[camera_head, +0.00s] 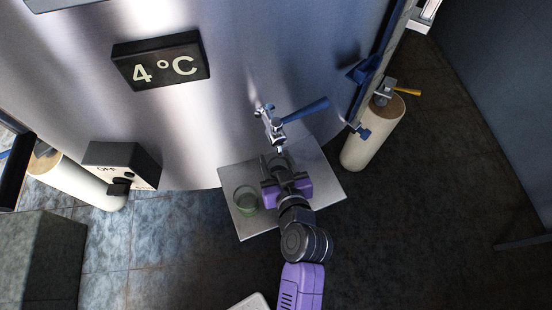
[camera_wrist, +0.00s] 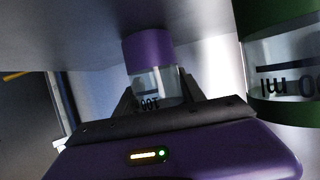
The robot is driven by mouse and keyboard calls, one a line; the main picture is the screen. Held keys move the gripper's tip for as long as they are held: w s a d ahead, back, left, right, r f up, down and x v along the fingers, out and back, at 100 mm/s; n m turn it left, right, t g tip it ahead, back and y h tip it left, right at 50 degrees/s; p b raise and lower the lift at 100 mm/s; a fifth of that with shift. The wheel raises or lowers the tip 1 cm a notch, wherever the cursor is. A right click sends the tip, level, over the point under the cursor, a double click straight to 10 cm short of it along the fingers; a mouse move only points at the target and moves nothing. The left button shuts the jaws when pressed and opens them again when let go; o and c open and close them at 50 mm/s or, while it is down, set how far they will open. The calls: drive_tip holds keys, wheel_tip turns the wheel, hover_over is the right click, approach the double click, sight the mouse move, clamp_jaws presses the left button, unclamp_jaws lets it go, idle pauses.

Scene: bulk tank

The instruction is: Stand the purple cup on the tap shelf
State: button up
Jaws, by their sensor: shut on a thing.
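The purple cup (camera_wrist: 147,47) is clear with a purple band and a dark 100 mark. It sits between the two dark fingers of my gripper (camera_wrist: 158,95), which is shut on it. In the head view my gripper (camera_head: 277,162) is over the tap shelf (camera_head: 322,180), just below the tap (camera_head: 272,122). The gripper and tap hide most of the cup there. I cannot tell whether its base touches the shelf.
A green-banded cup (camera_head: 246,199) stands on the shelf's left part, close beside my gripper; it looms at the right of the wrist view (camera_wrist: 285,110). The tap's blue lever (camera_head: 306,110) points right. The steel tank (camera_head: 235,130) rises behind. The shelf's right side is clear.

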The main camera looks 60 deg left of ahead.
drive_tip(key=shift+f, duration=0.1)
drive_tip(key=o, duration=1.3)
drive_tip(key=shift+r, duration=0.2)
drive_tip(key=shift+d, duration=0.35)
drive_tip(key=b+v, duration=0.1)
drive_tip(key=v, duration=1)
drive_tip(key=shift+d+r, duration=0.1)
drive_tip(key=shift+r, duration=0.05)
